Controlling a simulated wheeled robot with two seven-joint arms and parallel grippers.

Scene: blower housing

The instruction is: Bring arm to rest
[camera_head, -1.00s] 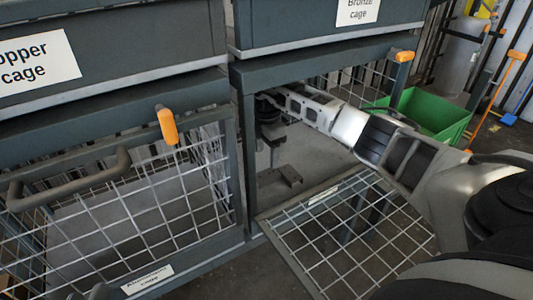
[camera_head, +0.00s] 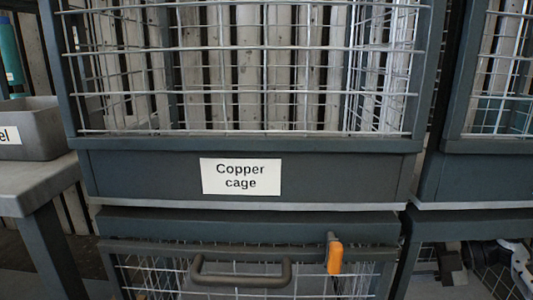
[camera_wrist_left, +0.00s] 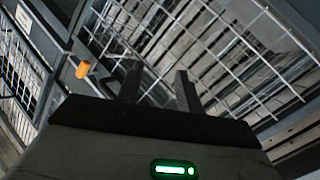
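My left gripper (camera_wrist_left: 158,88) shows in the left wrist view. Its two dark fingers stand apart with nothing between them, in front of wire mesh. It is not in the head view. My right arm (camera_head: 518,268) comes in at the lower right corner of the head view. Its dark end, with the right gripper (camera_head: 450,268), is at the cage opening right of the copper cage column. The fingers are too small and dark there to tell whether they are open or shut.
The copper cage (camera_head: 240,177) stands in the middle, above a lower cage with a dark handle (camera_head: 241,281) and orange latch (camera_head: 334,254). A grey bin (camera_head: 35,128) sits on a table (camera_head: 36,184) at left. Wire mesh (camera_wrist_left: 225,50) surrounds my left gripper.

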